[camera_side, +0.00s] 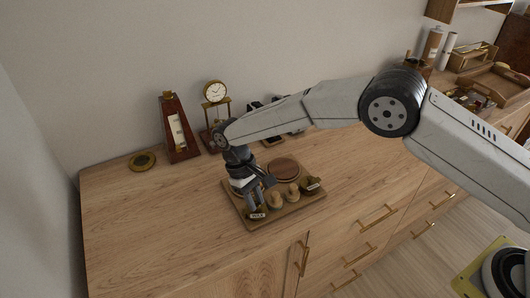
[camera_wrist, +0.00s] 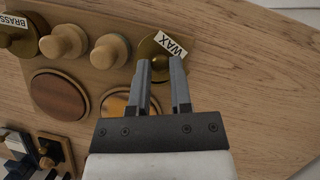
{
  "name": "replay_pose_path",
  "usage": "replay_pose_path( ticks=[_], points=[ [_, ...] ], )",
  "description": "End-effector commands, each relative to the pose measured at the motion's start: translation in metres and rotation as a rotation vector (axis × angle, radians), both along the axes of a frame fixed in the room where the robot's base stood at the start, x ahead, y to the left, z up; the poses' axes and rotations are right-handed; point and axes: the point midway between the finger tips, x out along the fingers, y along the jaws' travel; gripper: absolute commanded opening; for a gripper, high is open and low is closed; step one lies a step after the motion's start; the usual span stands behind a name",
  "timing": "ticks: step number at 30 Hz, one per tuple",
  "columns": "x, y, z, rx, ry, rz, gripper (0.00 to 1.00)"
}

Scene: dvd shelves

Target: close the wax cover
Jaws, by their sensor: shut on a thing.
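The wax cover (camera_wrist: 158,46) is a round brass lid with a white WAX label, at the near left corner of the wooden board in the side view. My gripper (camera_wrist: 161,66) points down at it; the fingers are shut on its small knob, on either side, a little apart from each other. In the side view, my gripper (camera_side: 256,206) stands over the board's left part and hides some of it. A round well (camera_wrist: 117,104) with a shiny inside lies beside the wax cover in the wrist view, partly hidden by my gripper.
The board (camera_side: 305,200) also holds two wooden knobs (camera_wrist: 65,42), (camera_wrist: 110,50), a BRASS-labelled cover (camera_wrist: 17,36) and a brown round well (camera_wrist: 58,95). A metronome (camera_side: 177,130), a clock (camera_side: 215,92) and a brass disc (camera_side: 142,160) stand behind. The cabinet top left of the board is clear.

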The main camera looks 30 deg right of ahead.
Motion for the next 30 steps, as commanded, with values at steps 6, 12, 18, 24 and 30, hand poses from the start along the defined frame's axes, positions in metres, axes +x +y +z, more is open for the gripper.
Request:
replay_pose_path(
  ticks=[6, 12, 18, 24, 30],
  points=[
    [0.005, 0.0, 0.0, 0.001, -0.003, 0.197, 0.0],
    [0.009, 0.0, 0.0, 0.001, -0.003, 0.337, 0.0],
    [0.011, 0.001, 0.0, 0.001, -0.003, 0.418, 0.0],
    [0.012, 0.001, 0.0, 0.001, -0.002, 0.447, 0.0],
    [0.012, 0.001, 0.0, 0.001, -0.003, 0.449, 0.0]
  ],
)
